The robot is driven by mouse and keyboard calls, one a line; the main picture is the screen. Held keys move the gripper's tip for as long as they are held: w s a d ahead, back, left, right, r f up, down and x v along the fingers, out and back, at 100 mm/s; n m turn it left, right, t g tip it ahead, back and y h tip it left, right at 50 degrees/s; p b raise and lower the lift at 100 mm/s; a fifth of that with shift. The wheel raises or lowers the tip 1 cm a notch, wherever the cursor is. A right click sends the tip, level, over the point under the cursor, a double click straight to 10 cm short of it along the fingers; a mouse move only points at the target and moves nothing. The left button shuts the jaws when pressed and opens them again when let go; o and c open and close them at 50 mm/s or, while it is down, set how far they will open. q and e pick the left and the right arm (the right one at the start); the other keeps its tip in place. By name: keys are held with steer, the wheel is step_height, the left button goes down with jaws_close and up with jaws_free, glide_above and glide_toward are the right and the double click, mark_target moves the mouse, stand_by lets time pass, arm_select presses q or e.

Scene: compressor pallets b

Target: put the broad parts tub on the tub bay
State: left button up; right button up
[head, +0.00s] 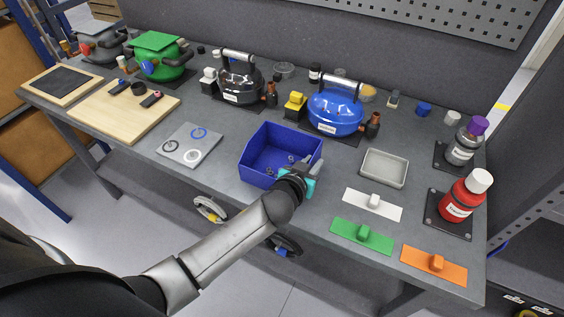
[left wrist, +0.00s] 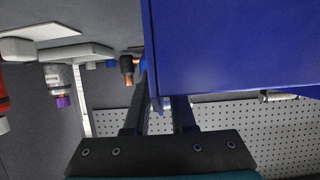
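The broad parts tub is a blue open-topped box (head: 262,172) on the grey bench in the head view, with a few small metal parts inside. In the left wrist view its blue wall (left wrist: 235,50) fills the upper right. My left gripper (head: 303,177) is at the tub's right front corner. In the left wrist view its two fingers (left wrist: 165,112) stand apart, with a visible gap and the tub's edge close to the left one. I cannot tell whether they touch the wall. My right gripper is not in view. No place is clearly marked as the tub bay.
A grey mat with rings (head: 190,144) lies left of the tub. A small grey tray (head: 384,168), white plate (head: 372,205), green plate (head: 361,236) and orange plate (head: 434,265) lie right. A blue compressor (head: 335,112) and a black one (head: 240,80) stand behind. Red bottle (head: 462,197) stands far right.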

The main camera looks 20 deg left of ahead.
arm_select(q)
jaws_close()
stand_by(1.1)
